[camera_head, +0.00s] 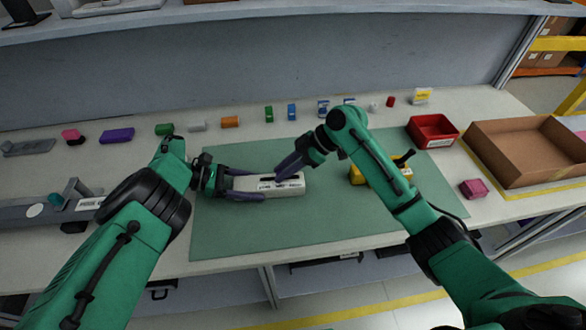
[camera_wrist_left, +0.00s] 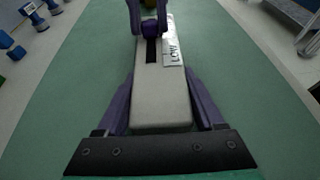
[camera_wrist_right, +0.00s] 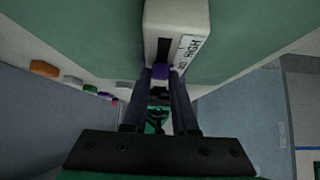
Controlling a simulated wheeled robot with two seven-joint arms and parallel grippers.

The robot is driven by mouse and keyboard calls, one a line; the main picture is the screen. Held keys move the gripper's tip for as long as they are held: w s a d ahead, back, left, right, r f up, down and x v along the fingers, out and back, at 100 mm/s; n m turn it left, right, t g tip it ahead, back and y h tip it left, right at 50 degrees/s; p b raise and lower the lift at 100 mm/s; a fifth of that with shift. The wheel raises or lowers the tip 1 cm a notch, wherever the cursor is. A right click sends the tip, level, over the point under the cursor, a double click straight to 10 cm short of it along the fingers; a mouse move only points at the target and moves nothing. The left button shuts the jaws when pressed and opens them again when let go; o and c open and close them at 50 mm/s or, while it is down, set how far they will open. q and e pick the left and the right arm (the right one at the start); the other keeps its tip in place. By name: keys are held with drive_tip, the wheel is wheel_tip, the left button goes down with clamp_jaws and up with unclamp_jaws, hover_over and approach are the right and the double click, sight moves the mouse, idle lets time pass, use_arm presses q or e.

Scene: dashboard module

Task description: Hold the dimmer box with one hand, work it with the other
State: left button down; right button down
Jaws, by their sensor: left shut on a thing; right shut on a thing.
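The dimmer box (camera_head: 293,187) is a long off-white block with a dark slot and a white label on top. It lies on the green mat. My left gripper (camera_head: 249,184) is shut on its left end, one finger along each long side; the box also shows in the left wrist view (camera_wrist_left: 160,105), where the label reads LOW. My right gripper (camera_head: 281,174) comes down from above and is shut on the small purple slider knob (camera_wrist_right: 160,71). In the right wrist view the label reads HIGH. Dark slot shows on both sides of the knob; its exact position is partly hidden by the fingers.
A yellow box with a black lever (camera_head: 360,174) stands on the mat (camera_head: 320,230), right of the dimmer box, partly behind my right arm. A red bin (camera_head: 432,131) and a cardboard box (camera_head: 525,150) are at right. Small coloured parts line the back. The front mat is clear.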

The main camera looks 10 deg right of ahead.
drive_tip(key=a, duration=0.4)
drive_tip(key=shift+w+a, duration=0.15)
drive_tip(key=shift+a, duration=0.15)
use_arm(q)
drive_tip(key=shift+s+d, duration=0.1)
use_arm(e)
drive_tip(key=c, duration=0.7)
unclamp_jaws()
drive_tip(key=shift+d, duration=0.1)
drive_tip(key=v, duration=1.2)
